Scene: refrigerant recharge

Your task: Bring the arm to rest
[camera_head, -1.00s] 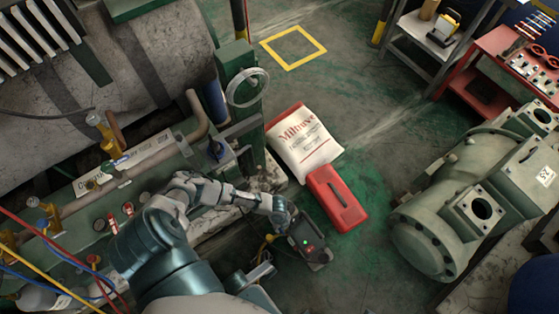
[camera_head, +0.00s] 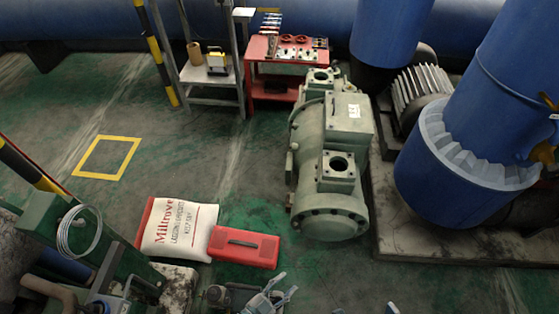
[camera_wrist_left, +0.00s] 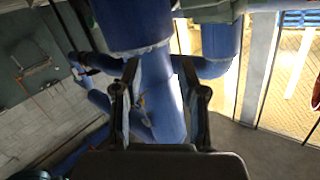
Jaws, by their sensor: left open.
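My left gripper (camera_head: 268,297) shows at the bottom of the head view, below the red case, with its fingers spread. In the left wrist view my left gripper (camera_wrist_left: 160,80) has its two fingers apart with nothing held between them. Blue pipework lies beyond the fingers there. Most of my left arm is outside the head view. Small bits at the bottom edge, right of the left gripper, are too cut off to identify. My right gripper cannot be made out.
A red case (camera_head: 243,248) and a white-and-red sack (camera_head: 178,228) lie on the green floor. A green compressor (camera_head: 332,165) stands right of them. Large blue pipes (camera_head: 470,110) rise at right. A red tool cart (camera_head: 270,84) stands behind.

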